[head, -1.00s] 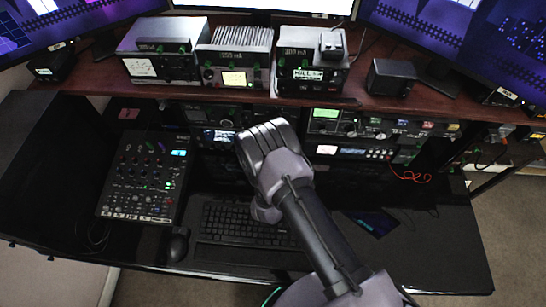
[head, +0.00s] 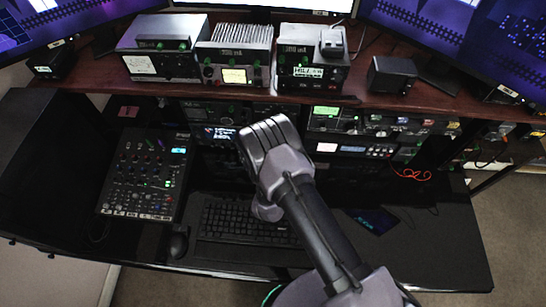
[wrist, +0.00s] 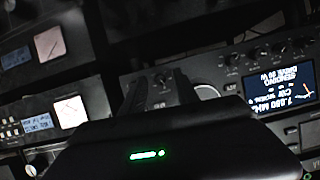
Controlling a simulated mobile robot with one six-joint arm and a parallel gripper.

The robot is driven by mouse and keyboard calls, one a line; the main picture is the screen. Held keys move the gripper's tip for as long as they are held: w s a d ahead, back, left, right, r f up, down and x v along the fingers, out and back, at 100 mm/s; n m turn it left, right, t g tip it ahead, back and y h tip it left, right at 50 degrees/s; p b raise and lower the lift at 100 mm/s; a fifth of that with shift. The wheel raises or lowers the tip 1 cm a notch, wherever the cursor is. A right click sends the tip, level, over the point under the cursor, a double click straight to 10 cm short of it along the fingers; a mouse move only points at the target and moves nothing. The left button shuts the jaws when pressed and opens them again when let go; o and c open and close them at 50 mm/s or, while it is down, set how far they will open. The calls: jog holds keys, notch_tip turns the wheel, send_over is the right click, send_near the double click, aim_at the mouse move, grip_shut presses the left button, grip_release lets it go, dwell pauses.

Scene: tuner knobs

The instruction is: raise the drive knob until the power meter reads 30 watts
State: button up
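My gripper (head: 268,140) is in front of the radio gear under the shelf in the head view. Its fingertips and whatever they touch are hidden behind its own body. In the wrist view a dark casing with green lights fills the lower middle, and a dark block rises above it; I cannot tell if it is open or shut.
On the shelf (head: 200,91) stand units with lit meters, one pale yellow (head: 234,76) and one white (head: 140,65). A mixer (head: 146,176), mouse (head: 178,244) and keyboard (head: 245,221) lie on the desk.

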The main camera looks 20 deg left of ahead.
jog(key=p+v, duration=0.2)
jog(key=v, duration=1.5)
jog(key=shift+s+p, duration=0.15)
jog(key=shift+p, duration=0.25)
